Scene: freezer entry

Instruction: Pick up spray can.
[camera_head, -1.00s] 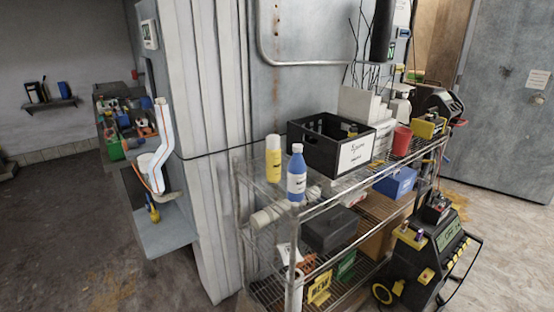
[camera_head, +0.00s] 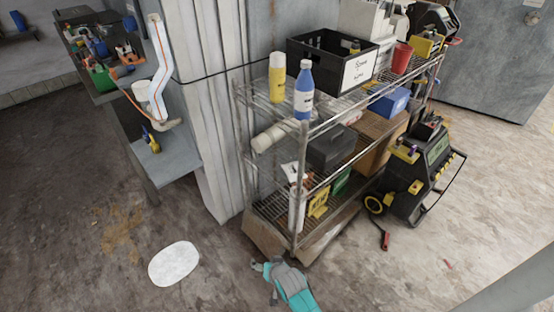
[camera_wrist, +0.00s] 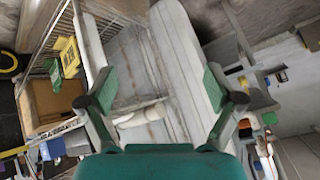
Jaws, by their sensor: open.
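The spray can looks to be the yellow cylinder with a pale top (camera_head: 277,77), upright on the top shelf of the wire rack (camera_head: 330,121) near its left end. A blue bottle with a white cap (camera_head: 303,90) stands just right of it. My gripper (camera_head: 262,266) is low in front of the rack, well below the can and apart from it. In the wrist view my gripper (camera_wrist: 160,92) has its two fingers spread wide with nothing between them. The can cannot be made out in the wrist view.
A black crate (camera_head: 305,62) stands behind the bottle on the top shelf. A grey box (camera_head: 332,148) is below. A black wheeled machine (camera_head: 424,175) stands right of the rack. A white oval (camera_head: 174,263) lies on the open floor at left.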

